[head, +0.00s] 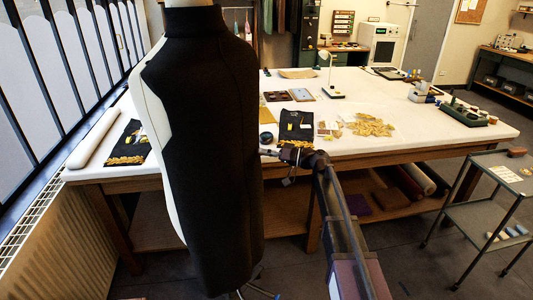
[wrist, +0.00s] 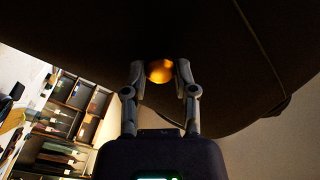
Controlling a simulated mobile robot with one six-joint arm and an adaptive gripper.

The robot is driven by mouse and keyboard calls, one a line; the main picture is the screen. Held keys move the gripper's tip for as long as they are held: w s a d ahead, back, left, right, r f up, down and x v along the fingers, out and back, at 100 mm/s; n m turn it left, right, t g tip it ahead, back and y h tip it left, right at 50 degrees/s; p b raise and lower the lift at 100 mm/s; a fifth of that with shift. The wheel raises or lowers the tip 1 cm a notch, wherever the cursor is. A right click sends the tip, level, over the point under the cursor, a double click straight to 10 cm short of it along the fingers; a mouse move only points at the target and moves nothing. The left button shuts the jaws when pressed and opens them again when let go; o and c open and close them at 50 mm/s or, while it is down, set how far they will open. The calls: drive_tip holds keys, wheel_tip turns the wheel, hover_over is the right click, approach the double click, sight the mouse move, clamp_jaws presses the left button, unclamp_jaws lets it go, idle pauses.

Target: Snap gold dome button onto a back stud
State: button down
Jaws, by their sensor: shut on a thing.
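The dress form (head: 210,150) stands upright in the head view, wearing a black garment over a white body. In the wrist view, the dark garment (wrist: 80,35) fills the top of the picture. My gripper (wrist: 160,75) is shut on a gold dome button (wrist: 160,70), which sits between its two fingertips close against or near the dark cloth. I cannot tell whether the button touches it. No stud shows. In the head view, my gripper (head: 271,153) is at the right side of the dress form, partly behind it, and the button is hidden there.
A long white-topped table (head: 400,145) stands behind the dress form. It bears folded dark cloths (head: 297,125), a yellow pile (head: 371,127), a lamp (head: 333,93) and a green tray (head: 466,115). A grey trolley (head: 490,200) stands at the right. Floor between is clear.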

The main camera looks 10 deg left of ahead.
drive_tip(key=shift+a, duration=0.25)
idle(0.4)
drive_tip(key=shift+c, duration=1.6)
unclamp_jaws()
drive_tip(key=o, duration=0.3)
drive_tip(key=shift+d, duration=0.2)
drive_tip(key=shift+s+d, duration=0.15)
drive_tip(key=shift+d, duration=1.1)
drive_tip(key=shift+s+d, duration=0.2)
drive_tip(key=shift+d, duration=1.05)
drive_tip(key=shift+s+d, duration=0.15)
drive_tip(key=shift+d, duration=1.1)
